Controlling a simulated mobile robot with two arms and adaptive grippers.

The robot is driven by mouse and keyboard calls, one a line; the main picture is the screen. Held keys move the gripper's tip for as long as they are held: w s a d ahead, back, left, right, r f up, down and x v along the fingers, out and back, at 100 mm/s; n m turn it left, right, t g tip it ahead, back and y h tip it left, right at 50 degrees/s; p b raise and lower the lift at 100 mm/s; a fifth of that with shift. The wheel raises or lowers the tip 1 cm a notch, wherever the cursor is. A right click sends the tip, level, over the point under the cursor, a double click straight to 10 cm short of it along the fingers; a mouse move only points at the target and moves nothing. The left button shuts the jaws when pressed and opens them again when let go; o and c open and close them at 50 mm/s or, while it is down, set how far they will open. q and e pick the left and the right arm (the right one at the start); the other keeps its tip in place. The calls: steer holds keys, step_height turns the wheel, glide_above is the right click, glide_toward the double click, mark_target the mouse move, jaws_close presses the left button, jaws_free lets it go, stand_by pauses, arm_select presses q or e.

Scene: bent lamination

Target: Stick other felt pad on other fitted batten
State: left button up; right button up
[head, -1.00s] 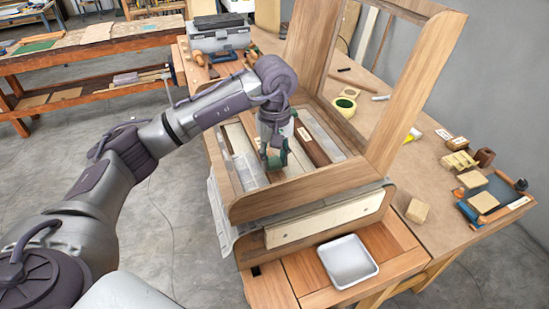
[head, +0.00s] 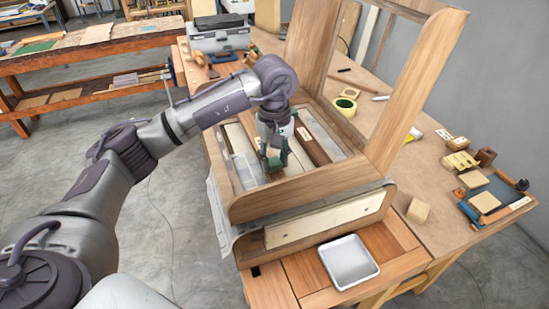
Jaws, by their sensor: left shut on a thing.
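My left gripper (head: 274,160) reaches down into the open wooden frame (head: 300,190) on the bench. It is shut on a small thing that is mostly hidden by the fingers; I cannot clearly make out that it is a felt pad. Long strips lie inside the frame around the gripper: a pale strip (head: 240,141), a dark brown strip (head: 312,146) and a light grey strip (head: 321,133). Which of them are the fitted battens I cannot tell. My right gripper does not show.
An upright wooden frame (head: 399,100) rises from the right of the work. A white tray (head: 348,262) stands in front. A tan block (head: 418,211), a blue tray (head: 469,212) and a tape roll (head: 345,106) lie on the bench to the right.

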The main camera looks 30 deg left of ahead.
arm_select(q)
steer(key=shift+f+b, duration=0.4)
steer(key=shift+f, duration=0.05)
stand_by(0.4)
steer(key=o, duration=0.9)
steer(key=shift+o, duration=0.2)
steer(key=shift+r, duration=0.1)
steer(key=shift+r+p, duration=1.8)
steer(key=shift+r, duration=1.65)
steer(key=shift+s+a+f, duration=0.1)
